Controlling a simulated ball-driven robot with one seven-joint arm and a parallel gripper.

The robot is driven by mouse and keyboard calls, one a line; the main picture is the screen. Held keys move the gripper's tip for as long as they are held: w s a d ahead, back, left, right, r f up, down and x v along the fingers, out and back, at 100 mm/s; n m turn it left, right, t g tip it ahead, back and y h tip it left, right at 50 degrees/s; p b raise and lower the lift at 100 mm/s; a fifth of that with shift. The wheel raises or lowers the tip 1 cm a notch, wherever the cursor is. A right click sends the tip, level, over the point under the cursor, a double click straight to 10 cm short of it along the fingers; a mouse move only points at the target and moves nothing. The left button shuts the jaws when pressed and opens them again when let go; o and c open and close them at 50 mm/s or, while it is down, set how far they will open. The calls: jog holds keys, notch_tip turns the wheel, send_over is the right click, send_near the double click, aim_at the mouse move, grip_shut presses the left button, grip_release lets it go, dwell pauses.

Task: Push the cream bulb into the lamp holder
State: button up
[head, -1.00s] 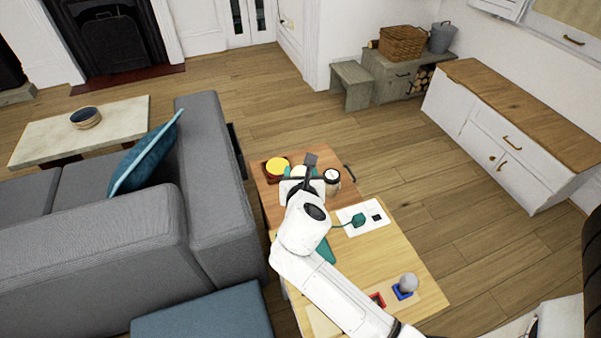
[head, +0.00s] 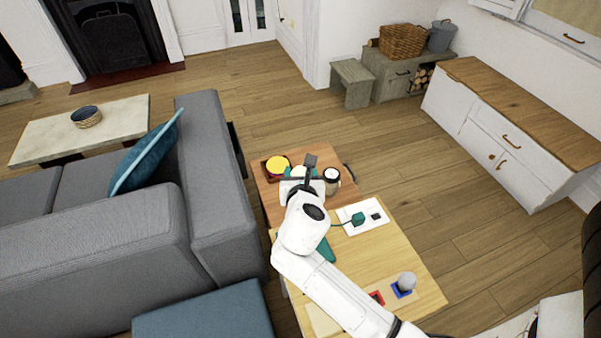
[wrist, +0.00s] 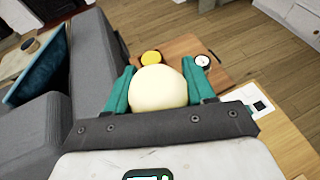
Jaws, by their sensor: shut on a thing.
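The cream bulb (wrist: 158,89) is a smooth round globe between the two teal fingers of my gripper (wrist: 159,67) in the wrist view. The fingers are shut on it, one on each side. In the head view my gripper (head: 301,172) is over the far end of the wooden table, and a little of the pale bulb shows between the fingers. The lamp holder cannot be made out. The bulb and my gripper cover what lies beneath, and I cannot tell whether the bulb touches anything below.
A yellow disc (head: 277,165) in a dark wooden tray is left of my gripper; a white-topped round thing (head: 332,175) is close on its right. A white plate (head: 372,215) with a teal plug, and a grey ball (head: 407,281) on a blue square, are nearer. A grey sofa (head: 205,160) stands left.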

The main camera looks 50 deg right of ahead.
jog(key=shift+f+b, duration=0.4)
jog(key=shift+f, duration=0.6)
jog(key=o, duration=1.1)
jog(key=shift+a, duration=0.1)
jog(key=p+v, duration=0.4)
jog(key=v, duration=0.3)
jog(key=shift+p, duration=0.3)
dwell(0.5)
